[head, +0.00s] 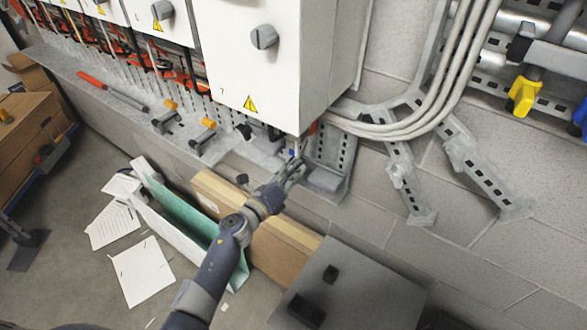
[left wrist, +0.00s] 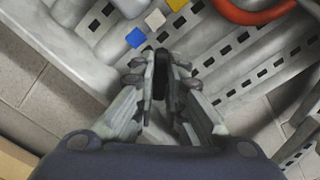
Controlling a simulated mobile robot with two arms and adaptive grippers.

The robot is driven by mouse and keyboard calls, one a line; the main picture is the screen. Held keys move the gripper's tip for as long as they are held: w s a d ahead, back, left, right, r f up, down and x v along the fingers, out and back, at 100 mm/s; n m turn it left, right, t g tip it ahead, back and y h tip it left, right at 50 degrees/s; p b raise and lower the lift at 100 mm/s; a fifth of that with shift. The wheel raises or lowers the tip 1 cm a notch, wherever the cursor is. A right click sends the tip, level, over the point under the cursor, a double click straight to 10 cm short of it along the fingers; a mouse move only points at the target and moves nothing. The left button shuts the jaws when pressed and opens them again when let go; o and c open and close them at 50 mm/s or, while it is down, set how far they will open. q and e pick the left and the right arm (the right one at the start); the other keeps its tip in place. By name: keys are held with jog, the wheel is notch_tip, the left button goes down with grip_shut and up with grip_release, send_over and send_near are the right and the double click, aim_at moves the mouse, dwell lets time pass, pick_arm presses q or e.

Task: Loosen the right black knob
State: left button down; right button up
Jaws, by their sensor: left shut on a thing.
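The black knob (left wrist: 160,82) shows as a narrow dark shape between the two fingers in the left wrist view. My left gripper (head: 297,163) is below the lower right corner of the white cabinet, reaching in from the lower left. In the left wrist view the gripper (left wrist: 160,80) is shut on the knob, with a finger on each side. The fingers hide most of the knob, and in the head view I cannot make it out. Whether it has turned cannot be told. My right gripper is not in view.
The white cabinet (head: 255,70) overhangs close above the gripper. Grey cable pipes (head: 400,128) and perforated rails (head: 478,170) are to the right. A cardboard box (head: 285,240) lies below the arm. A red hose (left wrist: 250,12) curves beyond the fingers.

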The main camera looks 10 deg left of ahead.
pick_arm(q)
jog(key=shift+n+p, duration=1.9)
jog(key=shift+n, duration=7.5)
jog(key=shift+f, duration=0.1)
jog(key=c, duration=1.7)
grip_release()
jog(key=shift+o, duration=0.2)
jog(key=v, duration=1.2)
